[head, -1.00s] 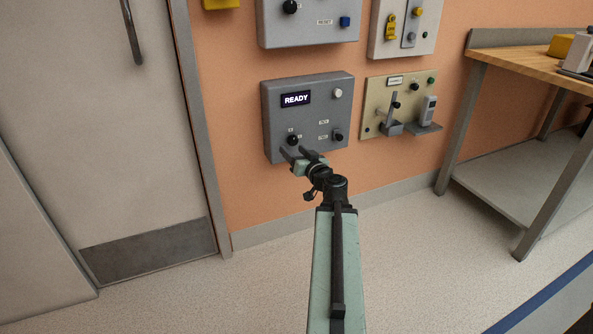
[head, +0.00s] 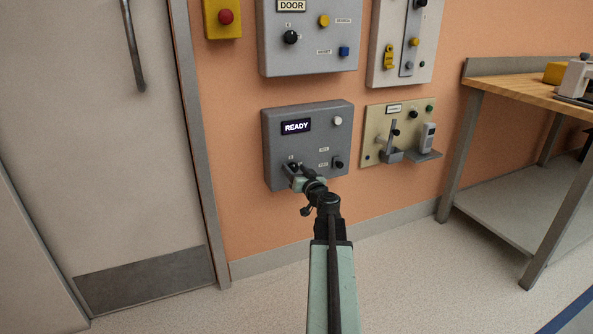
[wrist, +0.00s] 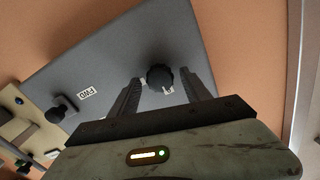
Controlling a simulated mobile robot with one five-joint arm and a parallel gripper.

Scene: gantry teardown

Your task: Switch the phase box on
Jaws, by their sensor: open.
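The phase box appears to be the grey box (head: 308,150) low on the orange wall, with a lit display (head: 296,126) reading READY. It has a pale button at the upper right, a black knob at the lower left and another black knob (head: 338,163) at the lower right. My gripper (head: 292,172) is at the lower-left knob and partly covers it. In the wrist view, that black knob (wrist: 160,77) sits between the spread fingers of my gripper (wrist: 164,92). Gaps show on both sides, so the gripper is open.
A grey DOOR panel (head: 309,60) hangs above, with a yellow box bearing a red button (head: 225,17) to its left. A beige panel (head: 374,144) with a lever and holder is close on the right. A workbench (head: 500,88) stands further right, a door (head: 80,150) left.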

